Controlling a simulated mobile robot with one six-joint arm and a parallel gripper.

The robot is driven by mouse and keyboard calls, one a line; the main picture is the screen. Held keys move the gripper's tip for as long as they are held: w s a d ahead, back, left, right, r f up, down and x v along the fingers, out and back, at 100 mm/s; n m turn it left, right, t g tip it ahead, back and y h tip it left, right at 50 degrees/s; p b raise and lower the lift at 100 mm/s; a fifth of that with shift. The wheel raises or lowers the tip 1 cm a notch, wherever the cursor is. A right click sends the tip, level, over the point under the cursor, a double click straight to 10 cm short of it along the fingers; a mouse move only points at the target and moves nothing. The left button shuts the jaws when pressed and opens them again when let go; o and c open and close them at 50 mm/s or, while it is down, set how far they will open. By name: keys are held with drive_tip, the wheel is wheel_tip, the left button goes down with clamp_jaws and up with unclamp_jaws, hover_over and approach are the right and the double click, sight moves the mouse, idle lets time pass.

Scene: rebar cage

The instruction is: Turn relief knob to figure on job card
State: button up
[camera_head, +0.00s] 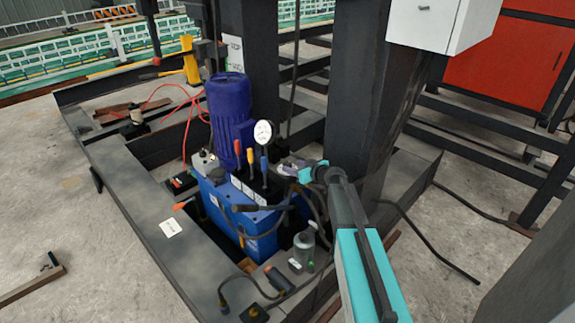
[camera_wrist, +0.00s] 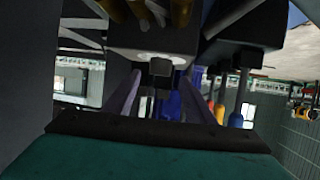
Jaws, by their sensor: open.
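The blue hydraulic unit (camera_head: 218,202) stands in the black steel frame, with a round white gauge (camera_head: 263,133) on top. In the wrist view a small dark knob (camera_wrist: 160,68) with a pale ring around its base sits on a dark block (camera_wrist: 150,35). My gripper (camera_wrist: 160,88) is open, one finger on each side of the knob; I cannot tell whether they touch it. In the head view my gripper is at the unit's right side, and the knob cannot be made out. A white card (camera_head: 171,228) lies on the frame beam; its writing is too small to read.
Red, yellow and blue levers (camera_head: 249,156) rise close to the gripper's left. A blue motor (camera_head: 230,115) stands behind them. A thick dark column (camera_head: 365,100) is close behind my arm. Black hoses and a grey cylinder (camera_head: 303,245) lie in front.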

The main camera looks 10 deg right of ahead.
sight(289, 165)
drive_tip(key=shift+p+x, duration=0.3)
drive_tip(key=shift+x, duration=2.6)
drive_tip(key=c, duration=1)
